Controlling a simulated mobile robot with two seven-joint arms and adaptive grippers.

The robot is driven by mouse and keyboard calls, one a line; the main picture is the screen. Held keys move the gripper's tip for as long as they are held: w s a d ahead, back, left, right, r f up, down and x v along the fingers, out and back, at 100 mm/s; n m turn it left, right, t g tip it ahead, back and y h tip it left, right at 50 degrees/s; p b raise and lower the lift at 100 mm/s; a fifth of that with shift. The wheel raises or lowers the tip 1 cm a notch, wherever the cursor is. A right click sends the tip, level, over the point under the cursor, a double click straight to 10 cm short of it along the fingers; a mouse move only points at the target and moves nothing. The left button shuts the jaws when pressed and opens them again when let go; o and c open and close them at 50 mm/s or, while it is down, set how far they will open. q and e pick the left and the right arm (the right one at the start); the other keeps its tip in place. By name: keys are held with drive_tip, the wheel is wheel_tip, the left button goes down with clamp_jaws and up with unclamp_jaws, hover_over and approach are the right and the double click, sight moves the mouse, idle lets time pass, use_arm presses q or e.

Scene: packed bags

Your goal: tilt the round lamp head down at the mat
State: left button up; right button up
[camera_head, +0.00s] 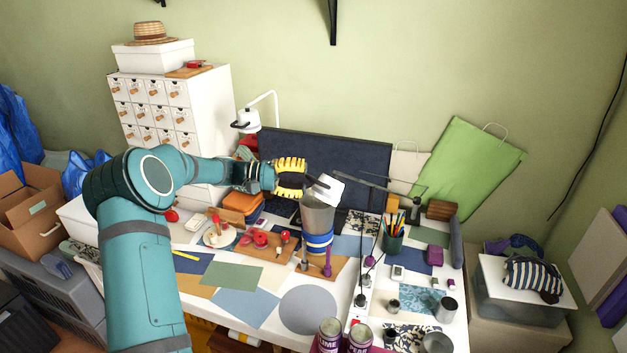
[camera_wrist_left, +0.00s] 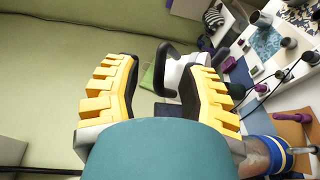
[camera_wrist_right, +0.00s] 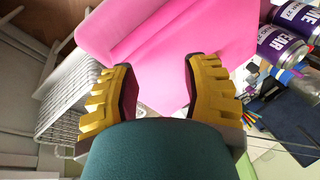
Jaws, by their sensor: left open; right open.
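A white lamp head (camera_head: 325,188) with a black handle hangs at the end of a thin dark arm, above a grey cylinder. My left gripper (camera_head: 303,178) is open just left of it. In the left wrist view the white head (camera_wrist_left: 178,70) and its black loop handle show beyond and between the open fingers (camera_wrist_left: 160,80); contact cannot be told. A second white lamp head (camera_head: 246,121) hangs from a white curved neck further back left. A round grey mat (camera_head: 308,308) lies near the table's front. My right gripper (camera_wrist_right: 160,80) is open, seen only in its wrist view.
The grey cylinder (camera_head: 317,215) with a blue band stands under the lamp head. A pencil cup (camera_head: 393,238), cables and small tools crowd the table's right. A dark panel (camera_head: 330,160) stands behind. Pink material (camera_wrist_right: 165,45) lies beyond my right fingers, near purple-labelled cans (camera_wrist_right: 280,48).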

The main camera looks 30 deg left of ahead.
sight(310, 179)
use_arm(q)
drive_tip(key=shift+x, duration=1.75)
clamp_jaws()
